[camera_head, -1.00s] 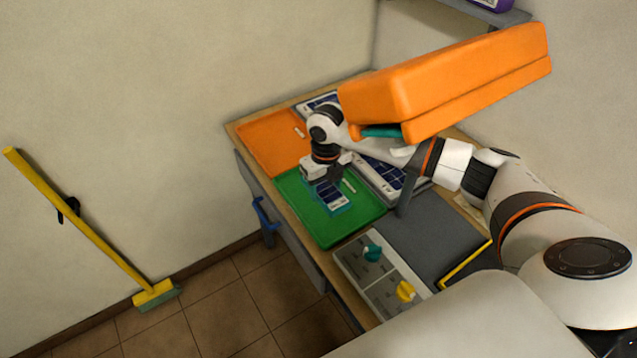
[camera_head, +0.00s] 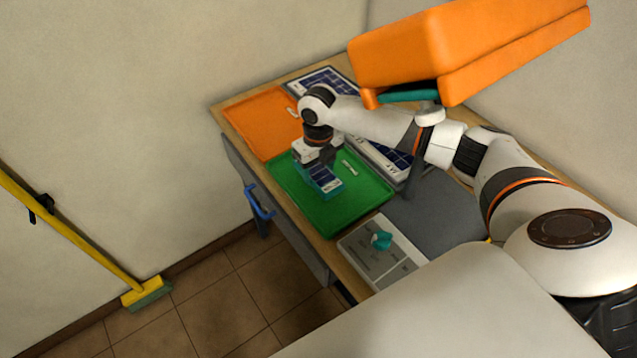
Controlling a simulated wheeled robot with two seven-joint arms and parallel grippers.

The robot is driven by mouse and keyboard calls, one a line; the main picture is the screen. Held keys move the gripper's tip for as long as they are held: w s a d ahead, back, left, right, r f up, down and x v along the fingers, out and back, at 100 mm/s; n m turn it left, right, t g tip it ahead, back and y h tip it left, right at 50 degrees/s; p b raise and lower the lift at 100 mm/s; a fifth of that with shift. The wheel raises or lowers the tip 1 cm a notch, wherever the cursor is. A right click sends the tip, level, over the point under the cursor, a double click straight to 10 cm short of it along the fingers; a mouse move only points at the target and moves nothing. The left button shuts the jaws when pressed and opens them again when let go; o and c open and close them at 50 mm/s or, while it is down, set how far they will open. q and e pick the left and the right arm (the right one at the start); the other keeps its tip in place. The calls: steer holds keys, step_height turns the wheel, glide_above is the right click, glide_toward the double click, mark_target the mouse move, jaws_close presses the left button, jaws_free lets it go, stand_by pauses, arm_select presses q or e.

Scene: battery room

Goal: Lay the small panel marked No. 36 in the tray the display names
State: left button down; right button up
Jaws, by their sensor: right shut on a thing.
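A small dark blue panel (camera_head: 323,180) with a teal edge and a white label is at the green tray (camera_head: 362,207). The label is too small to read. My right gripper (camera_head: 318,163) points down over the green tray and is shut on the panel's far end. I cannot tell whether the panel touches the tray floor. An orange tray (camera_head: 262,122) lies beyond the green one and looks empty. The display's face does not show; a large orange housing (camera_head: 460,55) on a grey post stands over the bench, seen from above. My left gripper is not in view.
Larger blue panels (camera_head: 325,84) lie behind the trays, partly under my arm. A grey box with a teal knob (camera_head: 381,240) sits at the near end of the bench. A blue handle (camera_head: 259,202) sticks out in front. A yellow broom (camera_head: 75,235) leans on the wall.

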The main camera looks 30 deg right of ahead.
mark_target(319, 172)
step_height(319, 172, down, 4)
steer(key=b, duration=0.3)
steer(key=shift+r, duration=0.35)
steer(key=o, duration=1.1)
steer(key=shift+f, duration=0.2)
steer(key=shift+c, duration=0.2)
steer(key=shift+r, duration=0.3)
step_height(319, 172, up, 7)
steer(key=p, duration=0.7)
steer(key=shift+r+p, duration=0.2)
steer(key=shift+p, duration=0.1)
steer(key=shift+f, duration=0.1)
